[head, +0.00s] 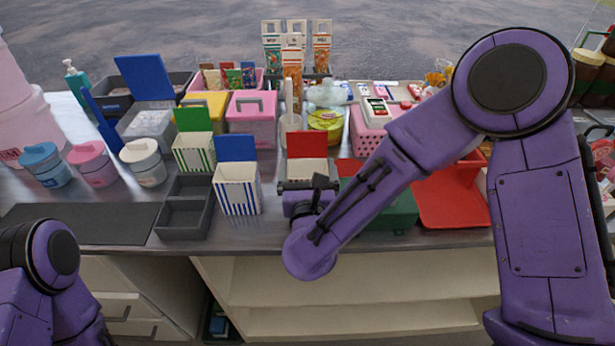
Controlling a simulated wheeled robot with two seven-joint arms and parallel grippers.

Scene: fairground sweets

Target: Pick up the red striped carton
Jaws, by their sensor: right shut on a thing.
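The red carton (307,167) stands near the front of the counter, in the middle of the head view, with its red back flap upright and its pale top open. My right gripper (308,186) is at its front side, shut on it. The gripper and wrist hide most of the carton's front, so its stripes and base cannot be made out. My left arm shows at the lower left, but its gripper is out of view.
A blue striped carton (237,188) stands just left, with a green striped carton (194,152) behind it. A dark grey divided tray (184,212) is farther left. A green box (390,214) and a red tray (455,200) lie to the right. The dark mat (80,223) is bare.

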